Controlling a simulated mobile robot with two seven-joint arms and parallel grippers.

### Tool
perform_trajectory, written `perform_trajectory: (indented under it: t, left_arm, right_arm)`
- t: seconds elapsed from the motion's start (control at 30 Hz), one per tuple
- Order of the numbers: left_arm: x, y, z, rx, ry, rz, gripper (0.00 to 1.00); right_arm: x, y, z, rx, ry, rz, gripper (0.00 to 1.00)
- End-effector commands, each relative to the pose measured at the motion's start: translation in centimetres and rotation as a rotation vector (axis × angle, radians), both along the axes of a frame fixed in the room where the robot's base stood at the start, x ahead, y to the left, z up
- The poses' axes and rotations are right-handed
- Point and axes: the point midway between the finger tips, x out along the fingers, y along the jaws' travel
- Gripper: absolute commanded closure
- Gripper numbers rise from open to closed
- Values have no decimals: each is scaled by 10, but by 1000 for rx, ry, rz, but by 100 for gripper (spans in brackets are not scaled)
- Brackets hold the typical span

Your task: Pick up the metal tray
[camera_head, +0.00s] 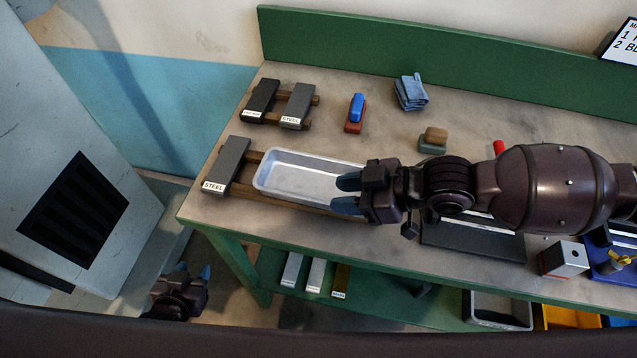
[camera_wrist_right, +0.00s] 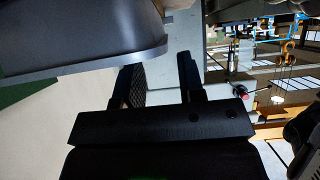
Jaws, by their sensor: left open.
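The metal tray (camera_head: 300,178) is a shallow, empty, silvery pan with rounded corners. It lies on a wooden rack at the left part of the bench. My right gripper (camera_head: 347,193) is at the tray's right end, its blue-tipped fingers apart, and it hides that end. In the right wrist view a dark rounded pan edge, seemingly the tray (camera_wrist_right: 85,45), is beside the spread fingers of the gripper (camera_wrist_right: 160,72); contact cannot be told. My left gripper (camera_head: 192,272) is open and empty, low in front of the bench's left end, away from the tray.
A dark block labelled STEEL (camera_head: 225,165) sits on the rack left of the tray. More labelled blocks (camera_head: 297,105), a blue-topped brush (camera_head: 356,112), a folded cloth (camera_head: 411,92) and a green-and-brown brush (camera_head: 433,139) lie behind. A grey cabinet (camera_head: 75,140) stands at left.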

Motion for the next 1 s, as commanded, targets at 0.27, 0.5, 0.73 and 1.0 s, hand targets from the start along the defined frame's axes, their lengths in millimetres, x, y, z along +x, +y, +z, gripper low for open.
perform_trajectory:
  t: [0.27,0.5,0.73,1.0]
  left_arm:
    - [4,0,8,0,-13,-2,57]
    - [5,0,8,1,-14,-3,57]
    - [4,0,8,1,-13,-3,57]
    - [0,0,5,1,-4,0,57]
  right_arm:
    - [1,27,-13,2,1,1,64]
    - [5,43,-23,1,0,0,64]
    - [5,44,-24,0,0,0,64]
    - [5,44,-24,0,0,0,99]
